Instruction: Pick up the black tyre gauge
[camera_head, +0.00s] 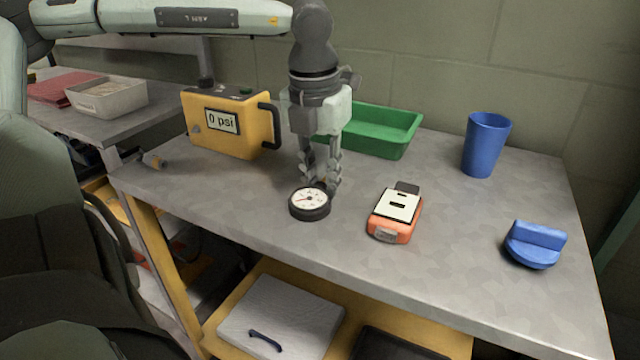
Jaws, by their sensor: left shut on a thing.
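The black tyre gauge (309,204) is round with a white dial and a red needle. It is at the middle of the grey workbench (440,270), dial facing up. My left gripper (321,184) points down at the gauge's back edge and is shut on it. The fingers hide part of that edge. I cannot tell whether the gauge touches the bench or is slightly above it. My right gripper is not in view.
A yellow box reading 0 psi (225,122) stands left of the gripper. A green tray (385,130) is behind it. An orange device (395,214), a blue cup (485,145) and a blue knob-like piece (535,245) are to the right. The bench's front is clear.

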